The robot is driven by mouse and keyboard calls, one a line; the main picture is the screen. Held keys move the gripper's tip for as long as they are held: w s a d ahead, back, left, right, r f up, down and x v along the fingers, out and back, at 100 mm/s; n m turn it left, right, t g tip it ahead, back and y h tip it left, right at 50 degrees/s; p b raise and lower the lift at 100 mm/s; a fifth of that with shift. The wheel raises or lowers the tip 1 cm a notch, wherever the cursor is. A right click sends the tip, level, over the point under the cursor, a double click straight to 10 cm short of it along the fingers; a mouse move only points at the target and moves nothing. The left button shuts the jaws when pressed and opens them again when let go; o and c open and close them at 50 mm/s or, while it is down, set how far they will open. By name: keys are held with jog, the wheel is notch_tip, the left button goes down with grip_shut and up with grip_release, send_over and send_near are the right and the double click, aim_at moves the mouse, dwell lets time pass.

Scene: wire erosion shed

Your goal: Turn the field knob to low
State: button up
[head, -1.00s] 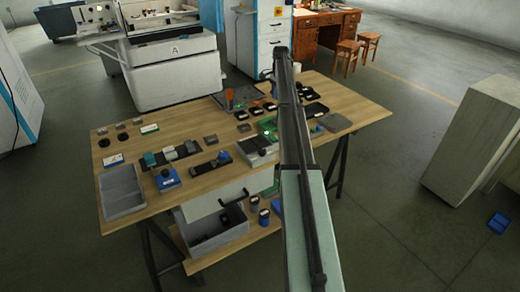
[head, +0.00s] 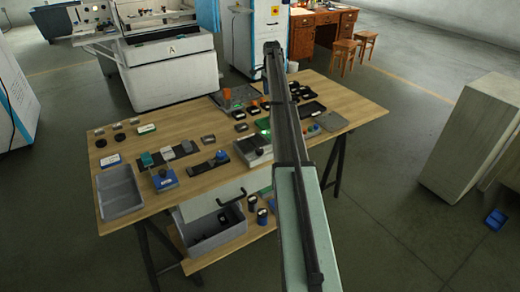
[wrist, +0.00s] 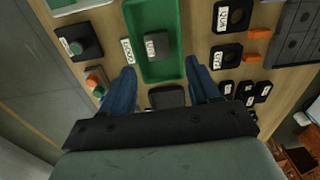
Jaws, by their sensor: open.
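My gripper (wrist: 162,68) is open, with its two blue fingers apart over the table and nothing seen held between them. Below and ahead of the fingers is a green tray (wrist: 142,72) with a grey block (wrist: 157,46) on it. To its left is a black box with a green knob (wrist: 75,46) and a label. Nearer the left finger is a small box with an orange-red knob (wrist: 94,81). I cannot read which knob is the field knob. In the head view my arm hides the gripper; a teal knob (head: 313,129) shows right of the arm.
The wooden table (head: 352,108) is crowded with small boxes. Several labelled black pieces (wrist: 227,56) and orange pieces (wrist: 258,33) lie right of the green tray. A grey bin (head: 120,190) is at the table's left. A white machine (head: 170,70) stands behind.

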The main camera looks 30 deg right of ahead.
jog(key=s+a+r+n+t, duration=0.1)
jog(key=s+a+r, duration=0.2)
jog(key=s+a, duration=1.15)
jog(key=n+t, duration=0.2)
jog(key=n, duration=0.4)
send_near(260, 150)
jog(key=s+a+r, duration=0.2)
jog(key=s+r, duration=0.2)
jog(key=w+f+n, duration=0.2)
jog(key=f, duration=0.2)
jog(key=w+d+f+n, duration=0.1)
jog(key=w+f+n, duration=0.1)
jog(key=f+n, duration=0.1)
jog(key=w+d+f+n+t+h, duration=0.1)
jog(key=w+f+n, duration=0.1)
jog(key=f, duration=0.3)
jog(key=shift+w+f+n, duration=0.1)
jog(key=shift+w+n, duration=0.05)
jog(key=shift+n, duration=0.15)
jog(key=shift+c, duration=0.2)
jog(key=c, duration=1)
